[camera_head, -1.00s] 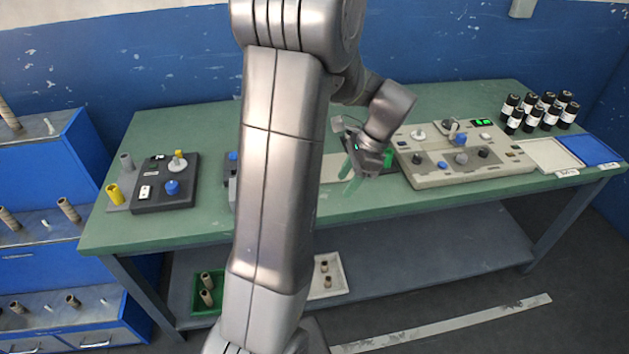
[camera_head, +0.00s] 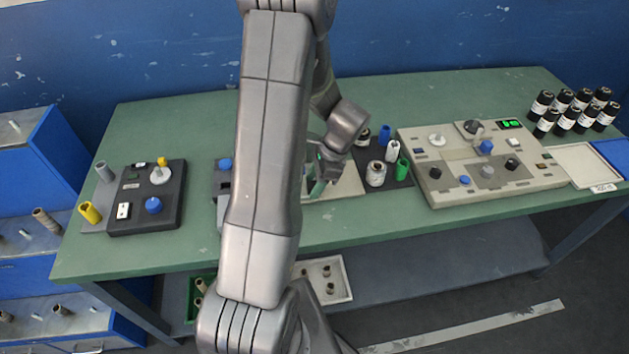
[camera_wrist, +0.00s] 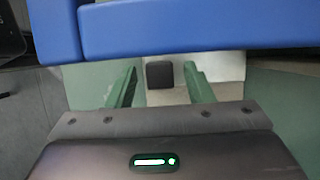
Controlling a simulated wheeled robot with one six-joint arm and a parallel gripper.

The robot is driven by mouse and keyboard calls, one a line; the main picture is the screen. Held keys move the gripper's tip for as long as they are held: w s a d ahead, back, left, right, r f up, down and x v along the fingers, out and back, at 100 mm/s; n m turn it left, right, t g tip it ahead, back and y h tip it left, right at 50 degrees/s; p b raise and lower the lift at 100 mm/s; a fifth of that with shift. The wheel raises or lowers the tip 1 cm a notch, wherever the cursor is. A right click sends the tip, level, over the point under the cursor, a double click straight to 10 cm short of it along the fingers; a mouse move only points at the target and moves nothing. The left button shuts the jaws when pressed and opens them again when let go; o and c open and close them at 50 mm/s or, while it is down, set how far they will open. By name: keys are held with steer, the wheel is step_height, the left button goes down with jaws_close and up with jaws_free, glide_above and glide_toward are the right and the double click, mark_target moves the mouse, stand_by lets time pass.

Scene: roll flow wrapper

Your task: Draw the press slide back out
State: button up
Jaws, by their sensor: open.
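My gripper (camera_head: 318,186) is over the pale plate (camera_head: 345,184) in the middle of the green bench, partly hidden behind my arm. In the wrist view my two green fingers (camera_wrist: 160,72) are apart, with nothing held between them. A dark square block (camera_wrist: 160,75) shows beyond and between the fingertips, in front of a pale surface; I cannot tell whether it is the press slide's handle. A wide blue bar (camera_wrist: 190,28) crosses the top of the wrist view, close to the camera. A dark unit with a blue knob (camera_head: 225,164) stands left of my arm, partly hidden by it.
A dark mat (camera_head: 402,180) with blue, white and green cylinders lies right of my gripper. Beyond it is a beige control panel (camera_head: 440,190). A black unit (camera_head: 120,219) with knobs stands at left. The bench (camera_head: 225,120) is clear along its back.

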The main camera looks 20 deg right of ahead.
jaws_close()
steer(key=s+d, duration=0.1)
steer(key=d, duration=0.3)
steer(key=s+d, duration=0.1)
steer(key=d, duration=0.3)
steer(key=s+d, duration=0.1)
steer(key=d, duration=0.3)
steer(key=shift+d, duration=0.25)
jaws_free()
steer(key=shift+d, duration=0.15)
